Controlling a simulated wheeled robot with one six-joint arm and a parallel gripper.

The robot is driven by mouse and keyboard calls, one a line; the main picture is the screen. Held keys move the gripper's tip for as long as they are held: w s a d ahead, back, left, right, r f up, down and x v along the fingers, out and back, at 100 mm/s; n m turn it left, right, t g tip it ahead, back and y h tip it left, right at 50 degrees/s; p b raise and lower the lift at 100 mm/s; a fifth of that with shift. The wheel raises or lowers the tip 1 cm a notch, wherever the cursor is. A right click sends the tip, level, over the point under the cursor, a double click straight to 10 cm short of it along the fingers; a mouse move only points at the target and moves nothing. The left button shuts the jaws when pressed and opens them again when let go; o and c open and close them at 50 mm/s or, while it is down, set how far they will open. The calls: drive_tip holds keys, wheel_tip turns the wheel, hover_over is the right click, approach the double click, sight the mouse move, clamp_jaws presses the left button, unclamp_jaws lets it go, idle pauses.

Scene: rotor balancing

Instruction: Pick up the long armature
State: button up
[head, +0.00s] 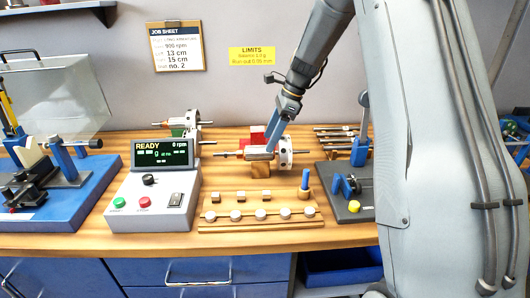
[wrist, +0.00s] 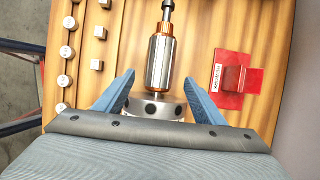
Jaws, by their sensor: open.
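In the wrist view the open fingers (wrist: 159,78) stand on either side of the armature, with gaps on both sides. A second armature (head: 186,124) rests further back, behind the console. I cannot tell from these views which one is longer.
A grey console (head: 150,200) reading READY stands to the left. A wooden rack (head: 262,226) with several round weights lies in front. A red holder (wrist: 236,75) is close to the armature. A blue-based machine (head: 62,200) and a dark-based stand (head: 357,212) flank the work area.

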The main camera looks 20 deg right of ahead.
sight(262, 153)
drive_tip(key=shift+p+x, duration=0.45)
drive_tip(key=shift+x, duration=1.45)
clamp_jaws()
drive_tip(key=shift+r, duration=0.1)
